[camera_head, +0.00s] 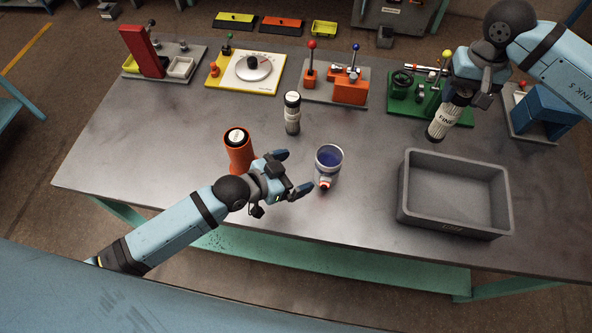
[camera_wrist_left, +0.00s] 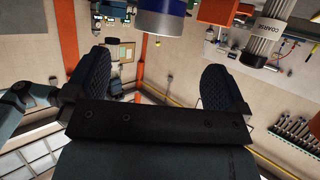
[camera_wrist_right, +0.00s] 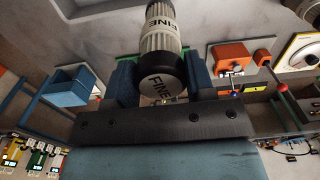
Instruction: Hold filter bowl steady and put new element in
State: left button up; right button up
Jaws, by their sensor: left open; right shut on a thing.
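The filter bowl (camera_head: 328,160), a clear-walled cup with a blue inside and a red-and-white fitting at its front, stands on the table. My left gripper (camera_head: 292,172) is open just left of it, apart from it. The bowl's blue-and-silver side (camera_wrist_left: 161,17) shows beyond the fingers in the left wrist view. My right gripper (camera_head: 466,88) is shut on a white, dark-capped element marked FINE (camera_head: 443,123), held tilted above the table at the right. The element (camera_wrist_right: 160,45) fills the space between the fingers in the right wrist view.
A similar element marked COARSE (camera_wrist_left: 262,40) stands upright behind the bowl (camera_head: 292,115). An orange cylinder (camera_head: 240,155) stands close behind my left wrist. A grey bin (camera_head: 405,190) sits right of the bowl. Valve and lever boards (camera_head: 335,95) line the back edge.

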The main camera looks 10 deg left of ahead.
pick_arm(q)
send_over(327, 160)
jog(key=s, duration=0.4)
jog(key=f, duration=0.4)
jog(key=shift+w+f, duration=0.2)
jog(key=shift+w, duration=0.05)
jog(key=c, duration=1)
jog(key=shift+c, duration=0.2)
